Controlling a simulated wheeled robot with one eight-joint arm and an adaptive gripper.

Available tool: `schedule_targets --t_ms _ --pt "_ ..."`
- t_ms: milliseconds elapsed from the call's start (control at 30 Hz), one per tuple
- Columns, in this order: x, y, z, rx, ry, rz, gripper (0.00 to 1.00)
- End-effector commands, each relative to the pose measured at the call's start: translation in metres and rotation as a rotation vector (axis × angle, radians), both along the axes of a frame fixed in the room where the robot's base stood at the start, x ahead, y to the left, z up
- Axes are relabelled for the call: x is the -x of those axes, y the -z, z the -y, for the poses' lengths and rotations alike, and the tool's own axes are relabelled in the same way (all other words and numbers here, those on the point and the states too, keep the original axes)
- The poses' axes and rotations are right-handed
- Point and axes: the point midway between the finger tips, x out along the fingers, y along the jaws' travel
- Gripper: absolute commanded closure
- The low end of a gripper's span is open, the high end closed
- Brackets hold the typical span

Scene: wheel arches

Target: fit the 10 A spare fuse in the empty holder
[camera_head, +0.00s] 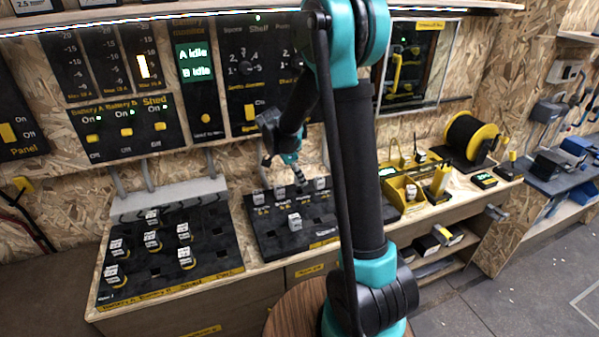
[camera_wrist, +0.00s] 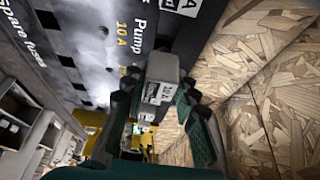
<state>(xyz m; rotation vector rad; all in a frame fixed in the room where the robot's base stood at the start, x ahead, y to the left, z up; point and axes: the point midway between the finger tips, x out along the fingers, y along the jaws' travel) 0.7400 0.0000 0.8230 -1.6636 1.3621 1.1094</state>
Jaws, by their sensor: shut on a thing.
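My gripper (camera_wrist: 157,100) is shut on a grey fuse (camera_wrist: 163,70) with a white label that seems to read 10 A. In the wrist view the fuse is right beside the printed "Pump 10 A" marking on a dark panel (camera_wrist: 97,45). In the head view my gripper (camera_head: 301,181) is low over the back row of the middle black fuse board (camera_head: 262,236), between fuses on either side. The holder under the held fuse is hidden, and I cannot tell whether the fuse touches it.
Another fuse (camera_head: 295,222) stands nearer the front of the middle board. The left board (camera_head: 215,260) carries several fuses. A yellow bin (camera_head: 403,193) and a cable reel (camera_head: 470,138) stand to the right. The chipboard wall (camera_wrist: 250,50) is close to my gripper.

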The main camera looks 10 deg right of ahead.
Motion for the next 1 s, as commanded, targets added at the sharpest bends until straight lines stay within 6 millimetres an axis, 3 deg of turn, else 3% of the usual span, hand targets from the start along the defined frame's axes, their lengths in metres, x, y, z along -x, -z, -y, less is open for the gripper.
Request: schedule_targets --t_ms 1000 --pt "-0.0002 0.0077 -0.0001 0.0 0.0 0.0 1.0"
